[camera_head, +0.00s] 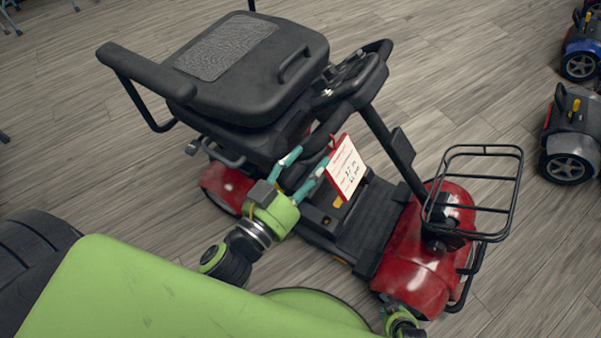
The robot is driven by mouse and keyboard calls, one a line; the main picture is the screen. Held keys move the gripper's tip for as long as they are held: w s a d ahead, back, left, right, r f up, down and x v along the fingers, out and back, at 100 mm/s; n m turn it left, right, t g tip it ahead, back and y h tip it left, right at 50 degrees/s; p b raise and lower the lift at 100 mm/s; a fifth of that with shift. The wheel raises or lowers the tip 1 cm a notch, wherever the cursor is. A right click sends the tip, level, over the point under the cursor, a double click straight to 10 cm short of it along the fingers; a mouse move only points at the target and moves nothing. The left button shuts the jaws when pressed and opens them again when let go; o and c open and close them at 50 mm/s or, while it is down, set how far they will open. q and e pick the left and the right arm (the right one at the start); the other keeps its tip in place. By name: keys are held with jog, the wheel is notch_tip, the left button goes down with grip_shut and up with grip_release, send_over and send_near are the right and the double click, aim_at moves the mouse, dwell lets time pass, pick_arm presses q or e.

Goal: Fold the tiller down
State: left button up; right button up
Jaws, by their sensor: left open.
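A red and black mobility scooter stands before me. Its black tiller (398,150) rises from the red front end and leans back toward the seat, upright rather than flat. The tiller head with handlebars (352,80) is at the top, close to the seat's front. A white tag with a red border (347,169) hangs below the head. My left gripper (310,157) is open, its teal fingers just left of the tag and below the tiller head. I cannot tell whether they touch anything. The tiller's base joint is partly hidden by the basket. My right gripper's fingers are not seen.
The black seat (262,60) with an armrest (145,72) is behind the tiller. A black wire basket (485,178) is mounted at the front. The footboard (362,225) is flat and dark. More scooters (572,140) stand at the right edge, with clear wooden floor between.

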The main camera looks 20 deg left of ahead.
pick_arm(q)
jog(key=shift+v, duration=1.1)
